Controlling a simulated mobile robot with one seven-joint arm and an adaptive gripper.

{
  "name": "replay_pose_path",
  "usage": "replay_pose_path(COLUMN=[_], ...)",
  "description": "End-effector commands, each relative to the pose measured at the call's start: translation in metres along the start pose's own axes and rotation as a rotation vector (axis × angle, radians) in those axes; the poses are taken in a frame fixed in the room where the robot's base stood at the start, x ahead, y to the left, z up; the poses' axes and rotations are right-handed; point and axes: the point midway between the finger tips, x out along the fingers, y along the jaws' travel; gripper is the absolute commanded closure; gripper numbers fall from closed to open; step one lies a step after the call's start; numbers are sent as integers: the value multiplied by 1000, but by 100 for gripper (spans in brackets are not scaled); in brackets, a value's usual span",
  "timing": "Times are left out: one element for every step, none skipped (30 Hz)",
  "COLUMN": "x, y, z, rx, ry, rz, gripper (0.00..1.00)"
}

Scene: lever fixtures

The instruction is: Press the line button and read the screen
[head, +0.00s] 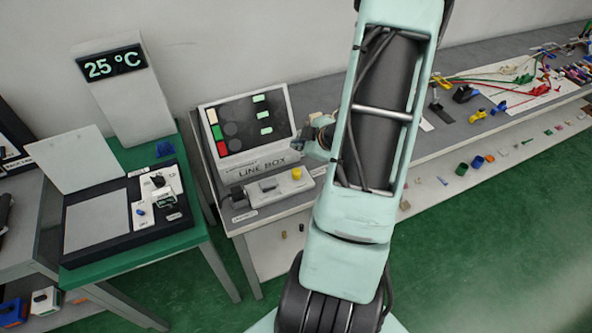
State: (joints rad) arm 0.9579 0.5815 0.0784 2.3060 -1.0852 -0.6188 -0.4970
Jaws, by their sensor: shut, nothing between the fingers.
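The line box (262,166) is a pale console labelled "LINE BOX" on the grey bench. Its tilted dark screen (248,125) shows a white, a green and a red block at left, dark round spots, and small pale green labels at right; their text is too small to read. A yellow button (297,173) sits on the low pale control unit in front, beside a grey piece. My gripper (314,149) is partly hidden behind my arm, just right of the screen and above the button, apart from the button in the picture. It is shut and empty.
A green table (150,257) at left carries a black-edged panel with small parts and a white display (112,65) reading "25 °C". The bench (450,135) runs right with cables, clips and small coloured pieces. My arm covers the middle of the view.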

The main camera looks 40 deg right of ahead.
Motion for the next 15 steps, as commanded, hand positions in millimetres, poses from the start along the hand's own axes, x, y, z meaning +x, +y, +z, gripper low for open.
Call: replay_pose_path(x=[0,1,2,2,3,5,6,8,11,13,15,18,21,24,28], y=[0,0,-1,-1,-2,-3,-4,-6,-7,-9,-11,-13,-15,-17,-20], z=[0,1,1,2,2,4,5,6,8,9,11,13,15,17,20], rx=[0,0,0,0,0,0,0,0,0,0,0,0,0,0,0], ry=[0,0,0,0,0,0,0,0,0,0,0,0,0,0,0], rz=[0,1,1,1,1,1,1,0,0,0,0,0,0,0,0], gripper=[100,100,100,100,100,100,100,100,100,100,100,100,100,100,100])
